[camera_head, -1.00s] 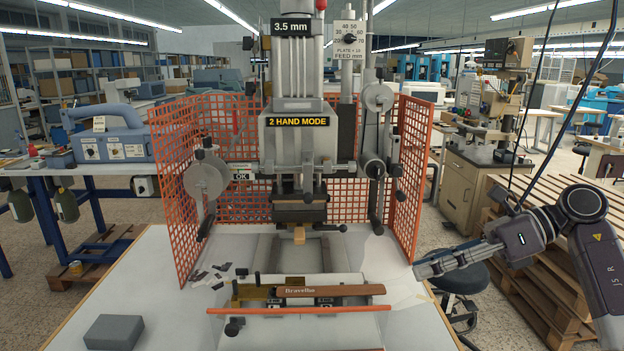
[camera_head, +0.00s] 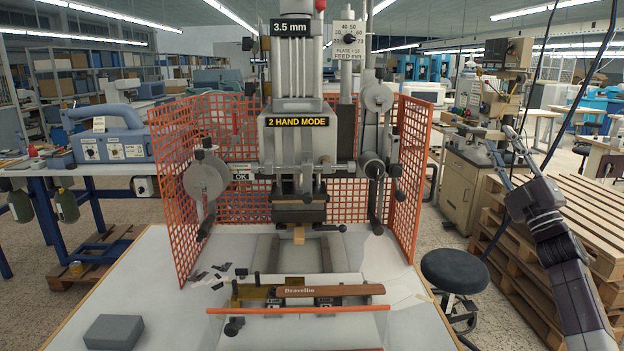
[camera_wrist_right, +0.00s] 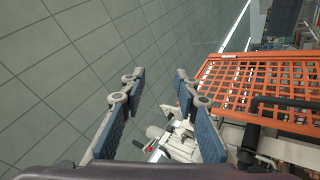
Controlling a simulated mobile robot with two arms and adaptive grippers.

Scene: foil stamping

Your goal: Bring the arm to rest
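My right arm stands upright at the right side of the head view, beside the table and in front of the wooden pallets. My right gripper (camera_head: 500,142) is at its upper end, fingers pointing up, apart from the press and its guard. In the right wrist view the gripper (camera_wrist_right: 160,78) has its two blue-padded fingers spread, with nothing between them. Tiled surface and part of the press area show beyond the fingers. My left gripper is not in view.
The stamping press (camera_head: 296,142) stands mid-table inside an orange mesh guard (camera_head: 412,165). A brown bar (camera_head: 330,291) lies in front of it. A grey block (camera_head: 113,332) is at the front left. A black stool (camera_head: 454,271) and stacked pallets (camera_head: 583,215) are near my right arm.

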